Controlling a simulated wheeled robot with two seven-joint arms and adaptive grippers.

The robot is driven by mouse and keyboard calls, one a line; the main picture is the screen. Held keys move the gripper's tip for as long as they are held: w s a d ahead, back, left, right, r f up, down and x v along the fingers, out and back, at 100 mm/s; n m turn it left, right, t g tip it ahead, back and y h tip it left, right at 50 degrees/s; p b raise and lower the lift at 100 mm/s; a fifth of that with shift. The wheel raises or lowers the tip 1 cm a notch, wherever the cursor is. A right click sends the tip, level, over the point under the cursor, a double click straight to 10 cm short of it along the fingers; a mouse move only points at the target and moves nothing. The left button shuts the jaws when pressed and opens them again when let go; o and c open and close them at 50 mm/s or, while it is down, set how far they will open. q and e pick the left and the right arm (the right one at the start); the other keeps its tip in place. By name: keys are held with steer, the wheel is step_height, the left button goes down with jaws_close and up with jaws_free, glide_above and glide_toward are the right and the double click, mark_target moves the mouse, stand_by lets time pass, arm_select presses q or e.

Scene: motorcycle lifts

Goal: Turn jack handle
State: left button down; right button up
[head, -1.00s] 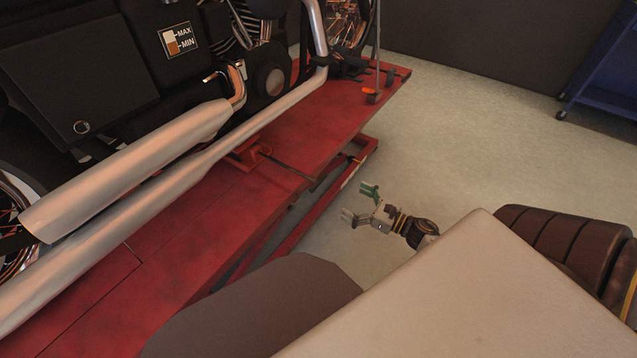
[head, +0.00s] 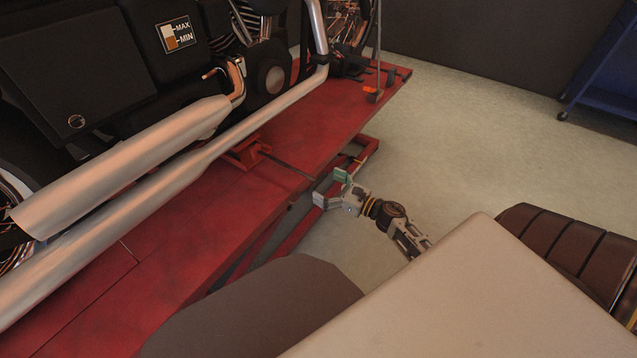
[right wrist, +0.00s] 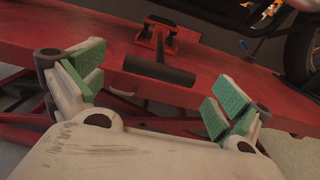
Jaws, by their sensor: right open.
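The jack handle (head: 290,167) is a dark rod that sticks out from a small red jack (head: 247,152) on the red lift deck, toward the deck's right edge. My right gripper (head: 330,188) is open and empty, just off the deck edge near the handle's outer end. Its green-padded fingers (right wrist: 157,88) stand left and right of the handle's end, which appears beyond the fingertips. My left gripper is not in view.
A motorcycle with long silver exhaust pipes (head: 150,176) stands on the red lift deck (head: 190,231). Red lift frame bars run below the deck edge. A blue cart (head: 600,85) stands at the far right. The pale floor right of the lift is clear.

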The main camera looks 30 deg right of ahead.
mark_target(318, 180)
steer(key=shift+x, duration=1.2)
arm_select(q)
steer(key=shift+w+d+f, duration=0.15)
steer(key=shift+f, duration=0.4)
arm_select(e)
steer(key=shift+w+a, duration=0.2)
steer(key=shift+w, duration=0.2)
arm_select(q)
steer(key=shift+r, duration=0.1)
arm_select(e)
steer(key=shift+c, duration=0.9)
steer(key=c, duration=0.6)
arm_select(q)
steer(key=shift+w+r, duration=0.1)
arm_select(e)
steer(key=shift+o, duration=0.2)
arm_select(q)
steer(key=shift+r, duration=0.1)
